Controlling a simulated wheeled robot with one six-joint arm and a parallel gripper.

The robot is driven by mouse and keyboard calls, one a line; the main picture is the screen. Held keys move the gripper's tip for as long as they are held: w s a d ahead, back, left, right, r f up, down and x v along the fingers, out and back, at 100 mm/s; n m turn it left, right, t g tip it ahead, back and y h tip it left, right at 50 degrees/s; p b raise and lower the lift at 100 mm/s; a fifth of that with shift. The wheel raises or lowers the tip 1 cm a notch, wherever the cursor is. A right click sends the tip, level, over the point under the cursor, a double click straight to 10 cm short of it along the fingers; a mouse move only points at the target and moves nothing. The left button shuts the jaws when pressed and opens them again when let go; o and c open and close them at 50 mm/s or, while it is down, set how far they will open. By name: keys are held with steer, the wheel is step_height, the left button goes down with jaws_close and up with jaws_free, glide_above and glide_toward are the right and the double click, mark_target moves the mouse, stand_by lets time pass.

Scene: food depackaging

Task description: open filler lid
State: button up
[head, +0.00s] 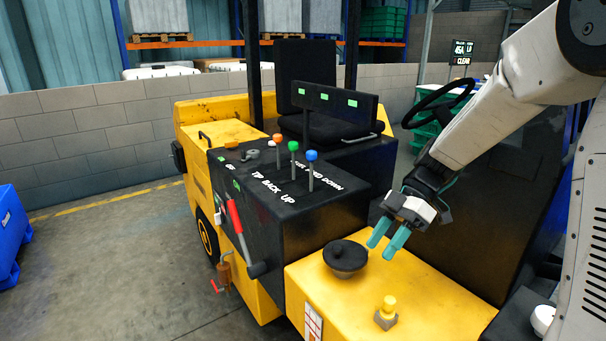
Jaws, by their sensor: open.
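A black round domed cap (345,257) sits on the yellow deck (440,300) of a forklift-like vehicle and looks like the filler lid, though no label confirms it. It appears seated, and any opening beneath it is hidden. My gripper (382,244) reaches in from the right, with its two teal fingers pointing down and to the left. The fingers are apart with nothing between them. They are just right of the cap and slightly higher in the picture; I see no contact.
A yellow button on a small base (387,309) stands in front of the cap. The black console (300,225) to the left carries coloured levers (293,160) and a red-handled lever (236,219). A steering wheel (440,102) is behind my arm. A blue bin (10,235) stands far left.

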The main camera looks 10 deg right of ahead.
steer(key=s+d+r+m+t+h, duration=0.1)
steer(key=s+r+m+t+h, duration=0.1)
steer(key=s+m, duration=0.7)
steer(key=s+d+r+m+t+h, duration=0.2)
steer(key=s+r+m+h, duration=0.3)
steer(key=s+m, duration=0.4)
steer(key=s+t+h, duration=0.1)
steer(key=s, duration=0.3)
steer(key=shift+r+m, duration=0.2)
steer(key=shift+m, duration=0.1)
steer(key=shift+s+a+r+t, duration=0.1)
steer(key=shift+s+r+t, duration=0.05)
steer(key=shift+r+t, duration=0.15)
steer(key=c, duration=1)
steer(key=a+f, duration=0.1)
steer(key=w+f+n+g, duration=0.1)
steer(key=a+f+g, duration=0.1)
steer(key=shift+w+a+n, duration=0.3)
steer(key=shift+a+n, duration=0.05)
steer(key=shift+n, duration=0.05)
jaws_close()
steer(key=n+t+h, duration=1)
steer(key=n+h, duration=0.6)
steer(key=n, duration=0.8)
glide_toward(336, 255)
steer(key=x, duration=0.6)
